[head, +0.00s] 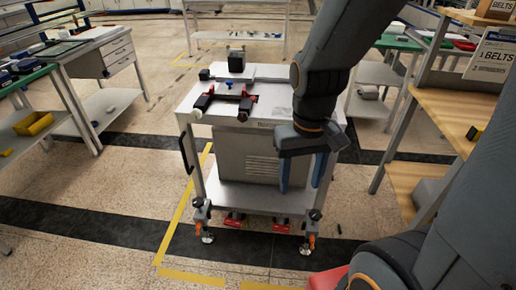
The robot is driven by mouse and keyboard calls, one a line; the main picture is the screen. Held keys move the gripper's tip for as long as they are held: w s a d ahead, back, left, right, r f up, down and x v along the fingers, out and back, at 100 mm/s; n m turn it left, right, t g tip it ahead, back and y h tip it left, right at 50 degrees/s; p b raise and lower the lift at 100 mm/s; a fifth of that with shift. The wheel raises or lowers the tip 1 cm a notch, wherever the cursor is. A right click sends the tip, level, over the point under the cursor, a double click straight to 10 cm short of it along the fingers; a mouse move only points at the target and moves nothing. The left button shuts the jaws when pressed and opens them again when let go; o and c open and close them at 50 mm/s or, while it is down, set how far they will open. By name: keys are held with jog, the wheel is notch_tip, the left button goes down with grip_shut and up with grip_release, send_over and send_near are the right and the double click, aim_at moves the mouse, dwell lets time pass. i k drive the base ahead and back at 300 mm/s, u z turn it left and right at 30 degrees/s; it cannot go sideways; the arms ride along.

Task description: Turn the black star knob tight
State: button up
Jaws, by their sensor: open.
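My gripper (302,173) hangs in front of the right side of a white cart (183,115), its two blue fingers pointing down, apart and empty. On the cart top is a fixture with black and red parts (226,102). A small dark piece (243,116) sits at its front right end, and another (204,74) at the back left of the top. Dark knob-like parts also show on the cart's front legs, left (200,203) and right (315,214). Which of these is the black star knob is too small to tell. My gripper touches none of them.
A black block (236,61) stands at the back of the cart top. A grey cabinet (248,160) fills the lower shelf. Benches stand left (98,48) and wooden shelves right (440,112). The floor left of the cart, with yellow tape (176,220), is open.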

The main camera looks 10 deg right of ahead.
aim_at(243, 117)
jog(key=u, duration=1.6)
jog(key=k, duration=0.9)
jog(key=z, duration=1.05)
